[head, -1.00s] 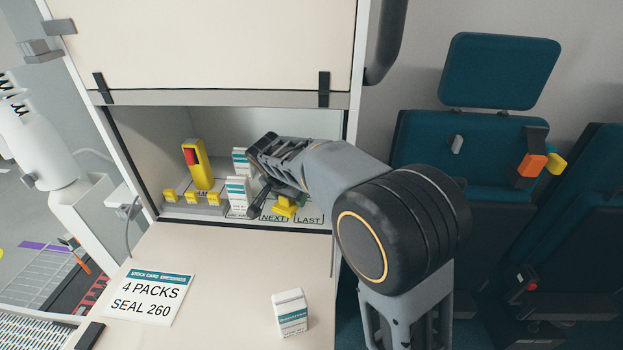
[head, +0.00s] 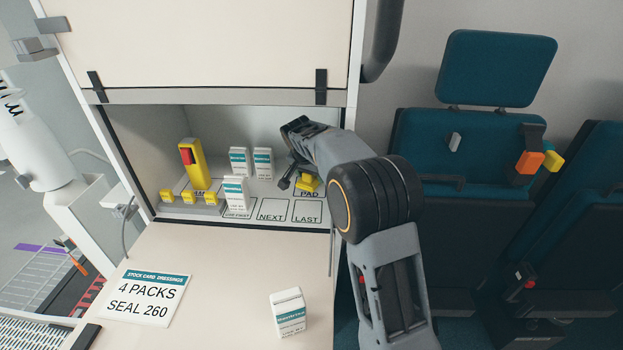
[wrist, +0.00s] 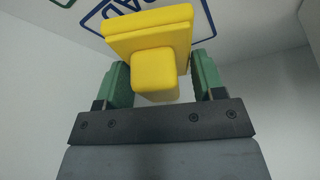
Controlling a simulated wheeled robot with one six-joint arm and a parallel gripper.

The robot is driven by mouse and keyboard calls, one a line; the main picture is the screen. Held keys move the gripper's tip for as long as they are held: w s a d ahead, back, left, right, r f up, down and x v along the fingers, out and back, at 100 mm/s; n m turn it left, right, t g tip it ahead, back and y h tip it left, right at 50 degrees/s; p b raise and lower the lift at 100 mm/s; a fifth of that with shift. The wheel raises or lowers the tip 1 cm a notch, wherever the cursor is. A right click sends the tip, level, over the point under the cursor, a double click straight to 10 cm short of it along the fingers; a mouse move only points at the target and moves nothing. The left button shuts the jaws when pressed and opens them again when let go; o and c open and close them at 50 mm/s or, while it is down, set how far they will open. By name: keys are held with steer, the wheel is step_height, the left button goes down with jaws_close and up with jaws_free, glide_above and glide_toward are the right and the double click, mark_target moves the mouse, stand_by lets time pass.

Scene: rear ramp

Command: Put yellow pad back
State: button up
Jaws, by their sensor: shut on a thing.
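The yellow pad (head: 309,183) is in the right part of the open cabinet, just above the floor marking lettered PAD (head: 309,195). In the wrist view the pad (wrist: 148,35) shows as a yellow plate with a block-shaped grip, between my two green fingers. My gripper (head: 298,181) is shut on it. Part of the blue-outlined PAD marking (wrist: 122,8) shows beyond the pad in the wrist view. I cannot tell whether the pad touches the cabinet floor.
White packs (head: 236,193) stand left of my gripper, with a yellow tool (head: 193,165) farther left. The NEXT (head: 271,215) and LAST (head: 308,213) spaces are empty. One pack (head: 288,312) and a stock card (head: 148,297) are on the counter.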

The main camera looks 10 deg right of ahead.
steer(key=shift+f, duration=0.75)
steer(key=shift+f, duration=0.2)
steer(key=o, duration=1)
steer(key=p+v, duration=0.1)
steer(key=v, duration=0.5)
steer(key=shift+r, duration=0.1)
steer(key=s+a, duration=0.2)
steer(key=s, duration=0.1)
steer(key=s+a, duration=0.5)
steer(key=s, duration=0.1)
steer(key=shift+a+f, duration=0.35)
